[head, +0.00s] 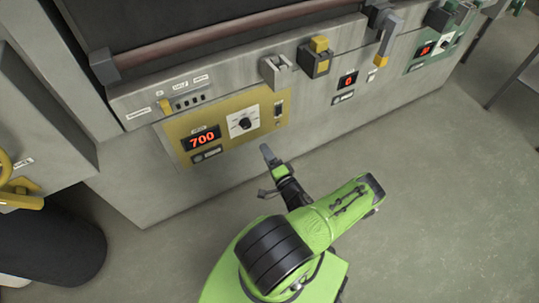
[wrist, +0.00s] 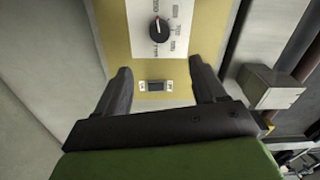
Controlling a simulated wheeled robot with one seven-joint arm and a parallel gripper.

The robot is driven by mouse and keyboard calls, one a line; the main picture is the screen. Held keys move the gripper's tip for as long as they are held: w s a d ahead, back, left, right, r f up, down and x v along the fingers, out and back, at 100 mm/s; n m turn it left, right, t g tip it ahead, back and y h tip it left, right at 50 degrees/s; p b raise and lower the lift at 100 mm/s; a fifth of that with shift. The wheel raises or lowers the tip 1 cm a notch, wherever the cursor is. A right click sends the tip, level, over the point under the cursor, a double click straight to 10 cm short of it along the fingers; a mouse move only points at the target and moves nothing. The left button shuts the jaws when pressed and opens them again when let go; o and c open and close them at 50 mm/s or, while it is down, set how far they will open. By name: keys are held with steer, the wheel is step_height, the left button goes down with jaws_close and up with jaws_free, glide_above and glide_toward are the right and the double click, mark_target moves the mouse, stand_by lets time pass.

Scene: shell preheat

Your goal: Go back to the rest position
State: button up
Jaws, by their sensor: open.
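My gripper (head: 267,160) is in front of the yellow panel's lower right in the head view, at the end of my green arm. In the wrist view my gripper (wrist: 160,85) is open, with its two dark fingers apart and nothing between them. Beyond the fingers is a small dark rocker switch (wrist: 156,86) on the yellow panel (wrist: 118,50). A black knob (wrist: 159,29) on a white plate sits past it. In the head view the yellow panel (head: 181,133) carries a red display (head: 202,139) reading 700 and the knob (head: 244,124).
A latch (head: 276,72), a yellow-topped block (head: 318,56) and a lever (head: 389,40) stick out from the machine front. A display (head: 348,80) reads 0. A green panel (head: 421,62) is at upper right.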

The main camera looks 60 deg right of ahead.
steer(key=shift+s+a, duration=0.4)
steer(key=shift+s, duration=0.2)
steer(key=w+a+r+n+g+y+p, duration=0.2)
steer(key=w+a+r+n+g+y, duration=0.35)
steer(key=a+r+n+y, duration=0.35)
steer(key=w+a+r+n+g+y+p, duration=0.1)
steer(key=w+a+r+n+g+y, duration=0.3)
steer(key=w+a+r+n+y, duration=0.5)
steer(key=s+a+r+n+g+h+p, duration=0.1)
steer(key=s+a+r+n+h, duration=0.15)
steer(key=a+r, duration=0.4)
steer(key=s+a+r+n+g+h+p, duration=0.15)
steer(key=s+a+r+h, duration=0.25)
steer(key=r, duration=0.5)
steer(key=s+a+r+t+h, duration=0.2)
steer(key=s+a+r, duration=0.1)
steer(key=s+r, duration=0.5)
steer(key=s+p, duration=0.1)
steer(key=s, duration=0.2)
steer(key=shift+s+a+r, duration=0.15)
steer(key=shift+a+r, duration=0.2)
steer(key=shift+a, duration=0.05)
